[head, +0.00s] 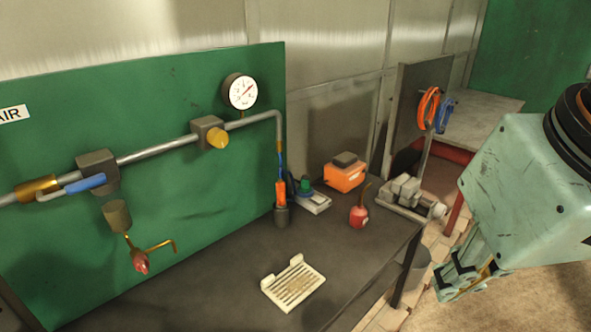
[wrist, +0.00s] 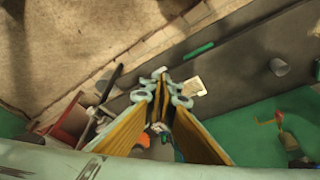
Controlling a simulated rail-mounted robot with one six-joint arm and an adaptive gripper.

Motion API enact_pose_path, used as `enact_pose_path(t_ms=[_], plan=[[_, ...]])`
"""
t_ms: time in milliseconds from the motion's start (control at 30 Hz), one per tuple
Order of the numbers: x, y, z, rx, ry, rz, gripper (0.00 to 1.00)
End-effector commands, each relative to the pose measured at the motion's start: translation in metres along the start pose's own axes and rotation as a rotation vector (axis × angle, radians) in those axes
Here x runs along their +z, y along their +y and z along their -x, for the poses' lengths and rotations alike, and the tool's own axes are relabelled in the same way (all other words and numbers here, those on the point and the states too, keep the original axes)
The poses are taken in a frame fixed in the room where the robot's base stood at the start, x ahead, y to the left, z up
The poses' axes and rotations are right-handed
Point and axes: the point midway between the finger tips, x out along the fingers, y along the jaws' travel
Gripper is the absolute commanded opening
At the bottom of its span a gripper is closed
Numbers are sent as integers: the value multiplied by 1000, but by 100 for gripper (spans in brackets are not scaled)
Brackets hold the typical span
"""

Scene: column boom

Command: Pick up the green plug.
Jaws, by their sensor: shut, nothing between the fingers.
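A green bar-shaped piece (wrist: 199,51) lies on the dark bench near its front edge in the wrist view; it may be the green plug. A small green rounded piece (head: 303,185) also shows on a pale device at the back of the bench in the head view. I cannot tell for certain which is the plug. My gripper (wrist: 167,87) is shut and empty, its tips apart from the green bar in the picture. In the head view my gripper (head: 462,277) hangs at the right, beyond the bench end.
The bench (head: 205,275) holds a cream slotted tray (head: 293,284), an orange box (head: 345,174), a red oil can (head: 359,213) and a grey machine (head: 410,195). A grey cup (wrist: 279,66) stands beyond the green bar. A green panel with pipes (head: 150,150) rises behind the bench.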

Motion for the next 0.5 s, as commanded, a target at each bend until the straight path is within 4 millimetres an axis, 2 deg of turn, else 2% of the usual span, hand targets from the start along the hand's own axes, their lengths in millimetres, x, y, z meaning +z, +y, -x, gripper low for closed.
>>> enact_pose_path(t_ms=[433,500], plan=[[0,0,0,0,0,0,0],[0,0,0,0,0,0,5]])
